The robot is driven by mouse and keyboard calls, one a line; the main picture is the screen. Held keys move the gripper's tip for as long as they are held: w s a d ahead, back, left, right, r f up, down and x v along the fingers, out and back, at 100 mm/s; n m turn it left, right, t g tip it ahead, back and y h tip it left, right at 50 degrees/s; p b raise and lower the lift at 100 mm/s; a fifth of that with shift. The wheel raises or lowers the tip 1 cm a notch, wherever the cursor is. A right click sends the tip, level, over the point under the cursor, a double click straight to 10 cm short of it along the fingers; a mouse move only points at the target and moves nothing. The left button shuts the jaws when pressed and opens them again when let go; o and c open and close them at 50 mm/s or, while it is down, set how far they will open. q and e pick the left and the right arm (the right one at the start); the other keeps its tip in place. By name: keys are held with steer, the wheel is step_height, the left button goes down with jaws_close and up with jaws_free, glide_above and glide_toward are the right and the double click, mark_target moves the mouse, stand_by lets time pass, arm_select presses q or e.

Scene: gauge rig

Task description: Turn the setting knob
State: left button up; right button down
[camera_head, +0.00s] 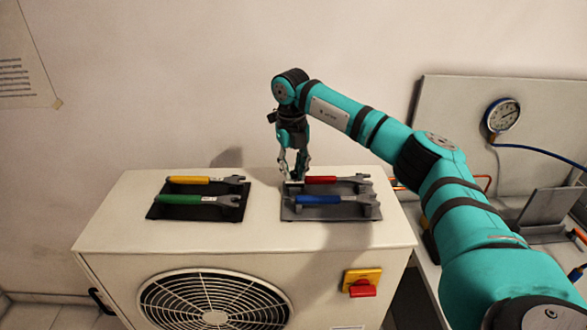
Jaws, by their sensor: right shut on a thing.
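A red knob (362,288) sits on a yellow plate (372,275) on the front of the beige fan unit; it is the only knob that shows clearly. No gripper is near it. My right gripper (294,179) is above the top of the unit, pointing down, shut at the left end of the red-handled wrench (322,180). The wrench lies over the grey rack (330,213), and the fingers hide its handle end. I cannot tell whether it is lifted. My left gripper is not in view.
A blue-handled wrench (320,199) lies in front on the same rack. Yellow-handled (188,180) and green-handled (180,199) wrenches lie on a black rack (157,212) at left. A round gauge (502,116) with a blue hose is at right, behind my right arm.

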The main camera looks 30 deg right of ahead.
mark_target(292, 173)
steer(key=c, duration=1.2)
jaws_free()
steer(key=shift+r, duration=0.25)
step_height(292, 173, up, 12)
steer(key=shift+a+f, duration=0.15)
steer(key=shift+f, duration=0.1)
